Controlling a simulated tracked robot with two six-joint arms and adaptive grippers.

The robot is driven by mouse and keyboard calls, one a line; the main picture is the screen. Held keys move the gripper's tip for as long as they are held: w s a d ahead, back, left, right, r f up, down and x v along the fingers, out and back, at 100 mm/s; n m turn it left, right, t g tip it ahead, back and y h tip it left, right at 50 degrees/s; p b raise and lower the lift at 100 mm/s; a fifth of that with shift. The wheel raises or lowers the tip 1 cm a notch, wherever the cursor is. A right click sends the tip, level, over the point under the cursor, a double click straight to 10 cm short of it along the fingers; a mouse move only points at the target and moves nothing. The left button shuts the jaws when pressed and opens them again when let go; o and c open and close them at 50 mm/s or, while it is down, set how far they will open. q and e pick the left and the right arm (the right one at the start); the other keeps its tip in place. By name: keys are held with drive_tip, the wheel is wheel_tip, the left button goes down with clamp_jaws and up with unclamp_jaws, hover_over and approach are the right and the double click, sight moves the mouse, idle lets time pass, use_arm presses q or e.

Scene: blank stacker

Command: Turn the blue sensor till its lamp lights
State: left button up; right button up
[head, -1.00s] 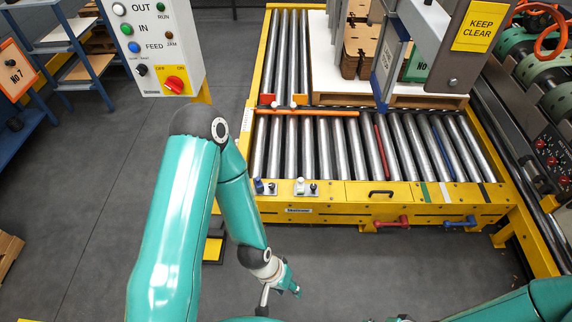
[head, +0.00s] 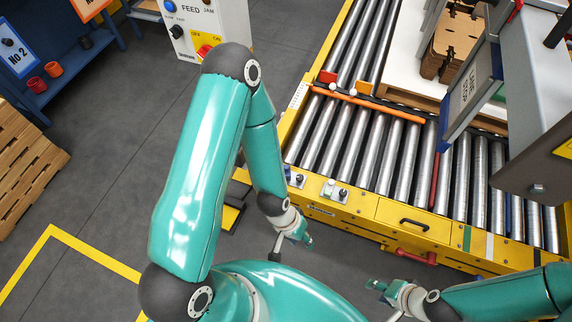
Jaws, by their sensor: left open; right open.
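The blue sensor (head: 288,172) is small and sits at the left end of the conveyor's yellow front rail (head: 385,212). A similar white sensor (head: 329,185) is to its right on the same rail. Whether the blue sensor's lamp is lit is too small to tell. My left gripper (head: 307,240) is open and empty, below and in front of the rail, apart from both sensors. My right gripper (head: 373,285) is open and empty, lower and further right, well away from the blue sensor.
The roller conveyor (head: 375,150) carries an orange bar (head: 370,104) across its rollers. Red handles (head: 415,257) stick out below the front rail. A control box (head: 208,25) stands behind my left arm. Wooden pallets (head: 28,170) lie at the left.

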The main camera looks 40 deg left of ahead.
use_arm(q)
drive_tip(key=shift+o, duration=0.8)
drive_tip(key=n+t+y+b, duration=0.1)
drive_tip(key=t+y+b, duration=0.8)
drive_tip(key=t+b, duration=1.4)
approach(286, 169)
wheel_tip(286, 169, up, 4)
drive_tip(key=g+b, duration=0.6)
drive_tip(key=x, duration=0.6)
drive_tip(key=b+x, duration=0.1)
drive_tip(key=x, duration=0.3)
drive_tip(key=shift+d+r, duration=0.2)
drive_tip(key=shift+r, duration=0.15)
drive_tip(key=shift+c, duration=0.3)
